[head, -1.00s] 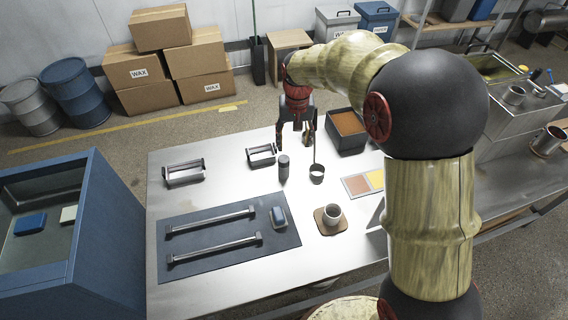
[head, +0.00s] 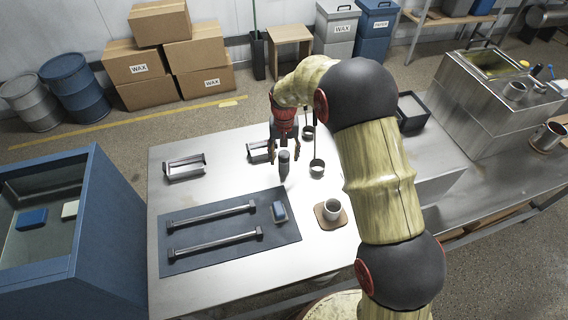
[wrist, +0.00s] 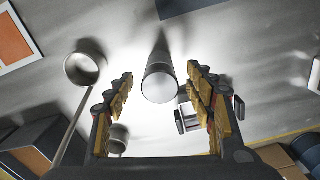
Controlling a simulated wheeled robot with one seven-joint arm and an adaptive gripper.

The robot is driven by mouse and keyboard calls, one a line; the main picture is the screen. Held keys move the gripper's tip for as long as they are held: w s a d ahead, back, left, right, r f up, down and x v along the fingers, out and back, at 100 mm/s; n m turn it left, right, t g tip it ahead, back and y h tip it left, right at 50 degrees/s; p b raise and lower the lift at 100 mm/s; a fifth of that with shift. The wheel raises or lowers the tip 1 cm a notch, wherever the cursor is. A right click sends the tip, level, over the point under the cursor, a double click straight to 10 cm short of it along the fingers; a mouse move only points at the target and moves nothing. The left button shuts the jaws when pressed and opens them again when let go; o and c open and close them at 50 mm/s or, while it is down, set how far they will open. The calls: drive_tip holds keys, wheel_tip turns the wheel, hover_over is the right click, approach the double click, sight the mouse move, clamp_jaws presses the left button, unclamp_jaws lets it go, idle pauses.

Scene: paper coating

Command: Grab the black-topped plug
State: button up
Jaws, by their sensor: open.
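The plug, a small dark upright cylinder (head: 284,167), stands on the steel table, behind the mat. In the wrist view, the plug (wrist: 159,86) shows its pale round end in the gap between the fingers, just ahead of the tips. My gripper (head: 285,150) is open and empty above and around the plug's upper part, with one finger on each side. In the wrist view, both jaws of my gripper (wrist: 160,78) are spread wide, with clear space on each side of the plug. I cannot tell how deep the plug sits between them.
A long-handled dipper cup (head: 317,170) stands close right of the plug, with another cup (head: 308,133) behind it. A metal bracket (head: 258,150) lies left of my gripper. The dark mat (head: 215,226) with two bars lies in front. A mug (head: 332,208) sits on a coaster.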

drive_tip(key=shift+f, duration=0.95)
drive_tip(key=shift+r, duration=0.1)
drive_tip(key=shift+c, duration=0.5)
drive_tip(key=c, duration=1.1)
drive_tip(key=shift+c, duration=0.3)
